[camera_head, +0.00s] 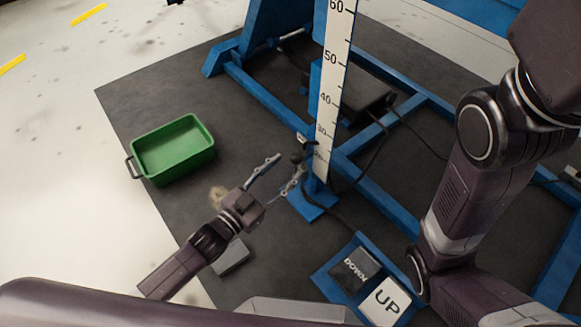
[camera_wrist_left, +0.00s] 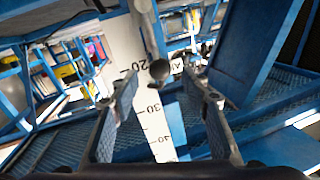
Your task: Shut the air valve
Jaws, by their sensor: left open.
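The air valve shows as a dark round knob (camera_head: 297,157) by the foot of the blue post in the head view, small and partly crowded by my fingers. In the left wrist view a dark ball knob (camera_wrist_left: 160,69) sits at the end of a grey rod that comes down from the top edge. My left gripper (camera_head: 286,166) is open, with its fingertips close to the knob. In the left wrist view the open fingers (camera_wrist_left: 160,88) stand on either side of the knob's line; I cannot tell whether they touch it. My right gripper is out of view.
A white ruler (camera_head: 333,85) runs up the blue post. A green bin (camera_head: 172,150) stands on the dark mat to the left. DOWN (camera_head: 355,270) and UP (camera_head: 385,303) pedals lie at the front. Blue frame beams and black cables surround the post.

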